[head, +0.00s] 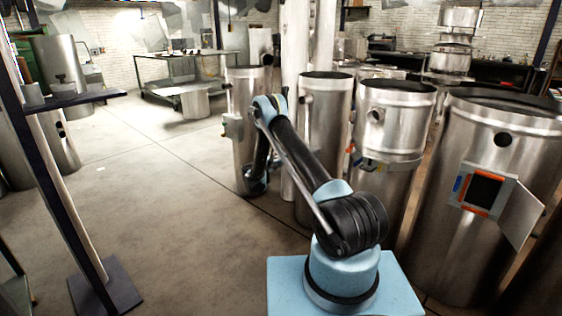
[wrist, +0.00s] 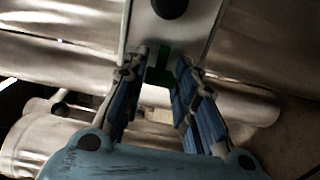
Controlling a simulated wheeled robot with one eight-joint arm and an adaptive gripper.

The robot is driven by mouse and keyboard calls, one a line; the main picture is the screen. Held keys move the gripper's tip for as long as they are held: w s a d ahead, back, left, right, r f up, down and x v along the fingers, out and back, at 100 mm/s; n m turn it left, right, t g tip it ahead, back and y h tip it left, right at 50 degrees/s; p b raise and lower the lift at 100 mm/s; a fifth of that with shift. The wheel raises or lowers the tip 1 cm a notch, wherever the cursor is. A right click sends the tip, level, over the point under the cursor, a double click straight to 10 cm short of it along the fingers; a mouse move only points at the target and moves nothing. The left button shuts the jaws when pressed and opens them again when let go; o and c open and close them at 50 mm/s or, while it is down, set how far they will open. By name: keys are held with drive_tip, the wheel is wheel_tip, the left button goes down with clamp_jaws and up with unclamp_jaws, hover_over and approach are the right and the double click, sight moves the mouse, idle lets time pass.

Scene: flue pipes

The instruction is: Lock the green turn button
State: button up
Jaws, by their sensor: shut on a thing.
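The green turn button (wrist: 160,74) is a small dark green piece at the lower edge of a pale metal plate (wrist: 199,22) in the wrist view. My gripper (wrist: 165,65) has its blue-padded fingers on either side of the button, shut on it. The fingertips partly cover it, so its exact turn angle is hard to tell. In the head view my arm reaches to the leftmost near flue pipe (head: 243,100); the fingertips and the green button cannot be made out there.
More steel pipes stand to the right (head: 325,110), (head: 388,105). The large right pipe (head: 440,220) has an opening with an orange frame and an open door (head: 522,215). A dark post (head: 60,190) stands at left. The floor between is clear.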

drive_tip(key=shift+d+f, duration=0.15)
idle(0.3)
drive_tip(key=o, duration=1)
drive_tip(key=shift+o, duration=0.2)
drive_tip(key=v, duration=1.2)
